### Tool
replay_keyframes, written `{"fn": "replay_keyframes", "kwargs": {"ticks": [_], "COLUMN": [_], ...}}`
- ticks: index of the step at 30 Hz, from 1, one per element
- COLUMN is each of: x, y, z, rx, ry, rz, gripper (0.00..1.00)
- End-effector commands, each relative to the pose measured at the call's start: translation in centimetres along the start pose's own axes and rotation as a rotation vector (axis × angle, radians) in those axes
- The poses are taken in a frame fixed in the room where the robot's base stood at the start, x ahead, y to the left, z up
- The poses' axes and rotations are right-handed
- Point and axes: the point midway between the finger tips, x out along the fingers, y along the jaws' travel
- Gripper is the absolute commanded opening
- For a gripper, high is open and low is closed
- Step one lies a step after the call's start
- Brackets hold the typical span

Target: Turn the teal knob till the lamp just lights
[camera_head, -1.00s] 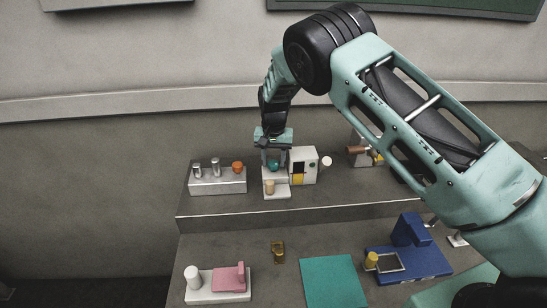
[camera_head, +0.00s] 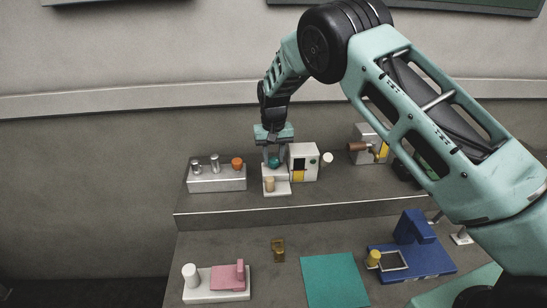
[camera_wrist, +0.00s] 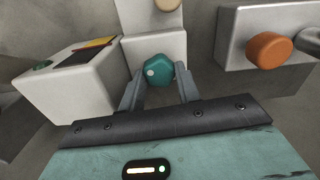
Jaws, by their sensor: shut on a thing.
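The teal knob (camera_wrist: 157,69) sits on a small white fixture (camera_wrist: 140,48), with a pale dot on its face in the wrist view. The knob (camera_head: 274,161) also shows in the head view, on the raised shelf. My gripper (camera_wrist: 159,90) is shut on the knob, one finger on each side. It comes down from above in the head view (camera_head: 273,157). A white box (camera_head: 303,162) with a black and yellow panel stands right beside the knob's fixture. I cannot tell which part is the lamp, or whether one is lit.
A grey block with an orange knob (camera_head: 237,163) and metal posts stands to the left. A tan cylinder (camera_head: 270,184) is in front of the teal knob. On the lower table are a pink part (camera_head: 228,276), a teal mat (camera_head: 335,281) and a blue fixture (camera_head: 425,258).

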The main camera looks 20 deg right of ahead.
Motion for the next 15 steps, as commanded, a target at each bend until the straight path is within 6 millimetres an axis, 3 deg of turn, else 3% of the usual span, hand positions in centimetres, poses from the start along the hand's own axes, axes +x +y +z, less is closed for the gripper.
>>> {"fn": "replay_keyframes", "kwargs": {"ticks": [1, 2, 3, 15], "x": [-0.11, -0.12, -0.12, -0.87], "y": [0.00, 0.00, 0.00, -0.04], "z": [-0.07, -0.07, -0.07, -0.09], "rx": [0.000, 0.000, 0.001, 0.002], "ry": [0.002, 0.003, 0.003, 0.003], "rz": [0.000, 0.000, 0.000, -0.001], "gripper": [0.10, 0.38, 0.42, 0.42]}}
